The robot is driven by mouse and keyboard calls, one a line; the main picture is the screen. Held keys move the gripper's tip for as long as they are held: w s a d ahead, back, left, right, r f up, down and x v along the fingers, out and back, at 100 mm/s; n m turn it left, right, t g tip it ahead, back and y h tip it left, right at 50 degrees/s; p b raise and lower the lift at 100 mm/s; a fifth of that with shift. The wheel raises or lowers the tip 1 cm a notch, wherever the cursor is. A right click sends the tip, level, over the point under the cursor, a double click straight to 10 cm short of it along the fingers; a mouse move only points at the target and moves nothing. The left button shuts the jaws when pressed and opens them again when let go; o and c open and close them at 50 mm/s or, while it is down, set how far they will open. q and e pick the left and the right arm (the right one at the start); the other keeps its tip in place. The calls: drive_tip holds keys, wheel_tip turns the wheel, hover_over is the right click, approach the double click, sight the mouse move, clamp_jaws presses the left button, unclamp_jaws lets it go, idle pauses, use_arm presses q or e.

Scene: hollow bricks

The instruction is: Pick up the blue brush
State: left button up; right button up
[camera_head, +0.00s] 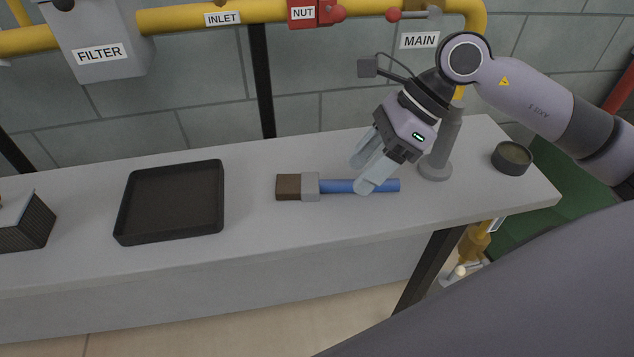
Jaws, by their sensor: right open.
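The blue brush (340,186) lies flat on the grey bench, with its blue handle pointing right, a grey ferrule and a brown bristle block at the left end. My right gripper (364,175) reaches down from the upper right, with its pale fingers over the handle's right part. The fingers are apart and open, and one overlaps the handle in the picture. I cannot tell whether they touch the handle. My left gripper is not in view.
A black tray (122,222) stands left of the brush on the bench (262,228). A grey post (436,165) stands close right of my gripper, and a small dark round tin (511,158) is farther right. A yellow pipe (180,18) with labelled parts runs along the wall behind.

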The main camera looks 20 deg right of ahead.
sight(338, 186)
drive_tip(key=d+h, duration=0.1)
drive_tip(key=d, duration=0.1)
drive_tip(key=w+d+h, duration=0.1)
drive_tip(key=d, duration=0.1)
drive_tip(key=shift+w+d+t+h, duration=0.2)
drive_tip(key=shift+d+t+h, duration=0.1)
drive_tip(key=shift+t, duration=0.1)
drive_tip(key=shift+w+d+f, duration=0.1)
drive_tip(key=shift+w+d, duration=0.05)
drive_tip(key=shift+d, duration=0.05)
drive_tip(key=x, duration=0.6)
drive_tip(key=shift+f+b, duration=0.3)
drive_tip(key=shift+b, duration=0.05)
clamp_jaws()
